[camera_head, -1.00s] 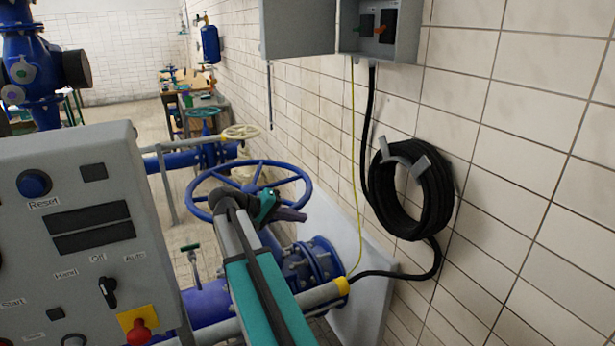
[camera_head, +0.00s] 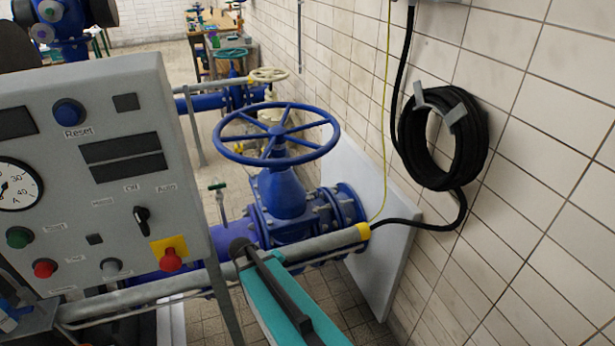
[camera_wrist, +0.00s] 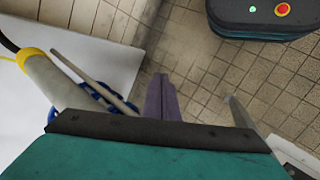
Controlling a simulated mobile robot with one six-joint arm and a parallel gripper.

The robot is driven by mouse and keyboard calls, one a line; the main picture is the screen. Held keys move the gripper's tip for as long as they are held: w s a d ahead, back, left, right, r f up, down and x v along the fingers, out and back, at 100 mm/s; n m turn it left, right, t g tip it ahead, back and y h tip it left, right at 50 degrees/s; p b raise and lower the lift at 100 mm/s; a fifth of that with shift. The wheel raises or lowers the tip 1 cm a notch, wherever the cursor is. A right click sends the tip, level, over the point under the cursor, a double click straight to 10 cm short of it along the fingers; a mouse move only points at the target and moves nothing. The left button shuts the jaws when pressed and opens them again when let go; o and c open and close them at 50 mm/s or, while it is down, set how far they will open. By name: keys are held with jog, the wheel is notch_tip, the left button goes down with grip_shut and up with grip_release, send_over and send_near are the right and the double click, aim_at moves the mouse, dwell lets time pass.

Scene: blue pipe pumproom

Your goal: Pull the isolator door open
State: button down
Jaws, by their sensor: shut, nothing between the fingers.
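Only a thin grey sliver of the isolator box (camera_head: 440,2) shows at the top edge of the head view, above the black cable. Its door is out of frame in both current views. My gripper (camera_wrist: 161,98) is in the wrist view, its purple-grey fingers shut and empty. It points down over the tiled floor, away from the box. In the head view my teal arm link is at the bottom centre, and the gripper does not show.
A control panel (camera_head: 95,170) stands close on the left. A blue handwheel valve (camera_head: 278,135) and a grey pipe (camera_head: 310,246) lie ahead. A coiled black cable (camera_head: 445,140) hangs on the right wall. Open floor (camera_wrist: 225,80) shows under the gripper.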

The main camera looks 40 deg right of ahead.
jog(key=s+a+f+n+g+y+b, duration=0.1)
jog(key=s+a+f+y+b, duration=0.4)
jog(key=s+a+f, duration=1.5)
notch_tip(320, 180, down, 3)
jog(key=shift+g, duration=0.8)
jog(key=shift+s, duration=0.15)
